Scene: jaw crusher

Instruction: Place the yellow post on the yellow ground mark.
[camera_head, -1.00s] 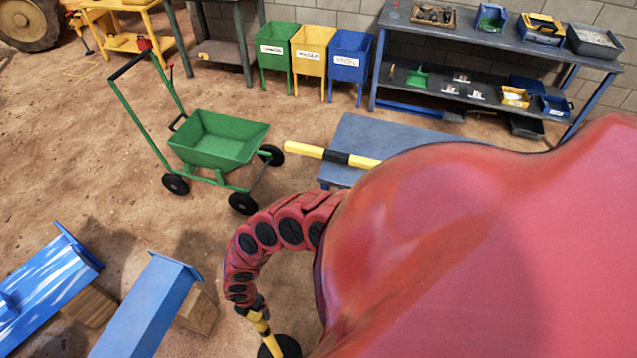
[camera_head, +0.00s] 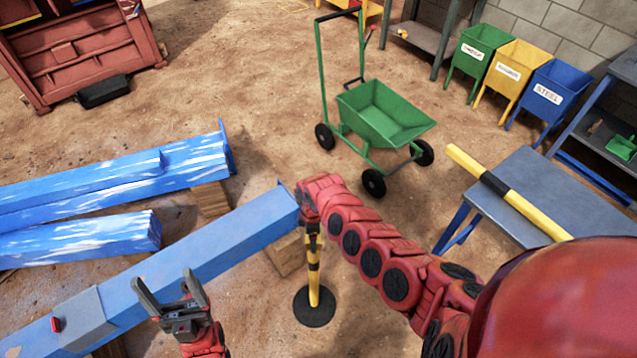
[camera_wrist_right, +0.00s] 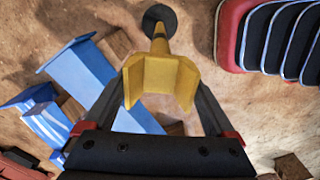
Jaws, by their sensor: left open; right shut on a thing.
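The yellow post (camera_head: 314,285) has black bands and a round black base, and it looks about upright in the head view. My right gripper (camera_head: 312,228) is shut on its upper part. In the right wrist view the post's yellow U-shaped top (camera_wrist_right: 162,78) sits between the fingers of my right gripper (camera_wrist_right: 160,100), with the black base beyond it. I cannot tell whether the base touches the ground. My left gripper (camera_head: 172,290) is open and empty at the lower left, in front of a blue beam.
Blue beams (camera_head: 200,255) on wooden blocks lie left of the post. A green cart (camera_head: 385,115) stands behind it. A blue-grey table (camera_head: 540,175) with a yellow-black bar (camera_head: 510,195) is at right. Coloured bins (camera_head: 515,70) stand behind. Bare dirt lies between beams and cart.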

